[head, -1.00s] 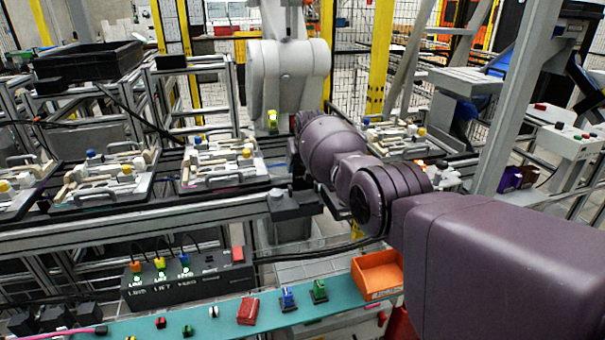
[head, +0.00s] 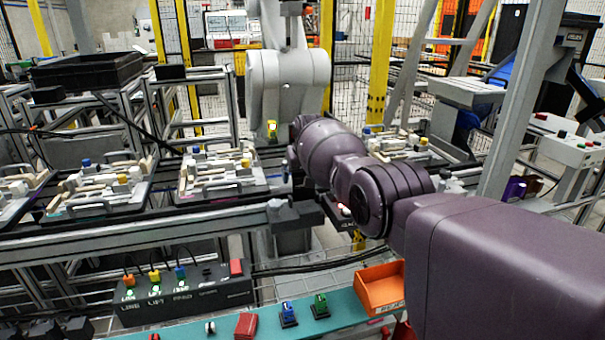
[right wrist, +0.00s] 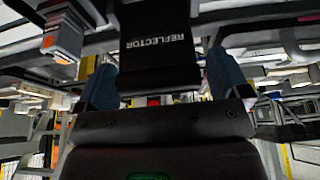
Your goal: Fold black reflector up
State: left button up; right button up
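The black reflector (right wrist: 158,50) is a dark flat plate with the word REFLECTOR on it, upside down in the right wrist view. It hangs between the two blue fingers of my right gripper (right wrist: 163,84). The fingers stand apart, one on each side of the plate, and gaps show between them and its sides. In the head view my purple right arm (head: 385,195) reaches toward the conveyor, and its fingers are hidden there. My left gripper is not in view.
Pallets with fixtures (head: 222,175) stand on the conveyor (head: 160,226) at left. A dark button box (head: 185,295) sits below it. A teal shelf (head: 335,318) in front bears small parts and an orange bin (head: 379,287). A grey post (head: 517,100) stands at right.

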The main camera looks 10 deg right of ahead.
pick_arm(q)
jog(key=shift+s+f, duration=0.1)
pick_arm(e)
jog(key=shift+r, duration=0.15)
jog(key=shift+s+r+p, duration=0.1)
jog(key=shift+r+p, duration=0.2)
jog(key=shift+r, duration=0.25)
jog(key=p+v, duration=0.2)
jog(key=v, duration=0.2)
pick_arm(q)
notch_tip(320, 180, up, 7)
jog(key=p, duration=0.4)
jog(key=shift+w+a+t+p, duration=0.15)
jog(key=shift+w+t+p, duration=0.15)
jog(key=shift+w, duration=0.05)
pick_arm(e)
jog(key=v, duration=0.5)
jog(key=shift+s+r, duration=0.2)
jog(key=shift+s, duration=0.1)
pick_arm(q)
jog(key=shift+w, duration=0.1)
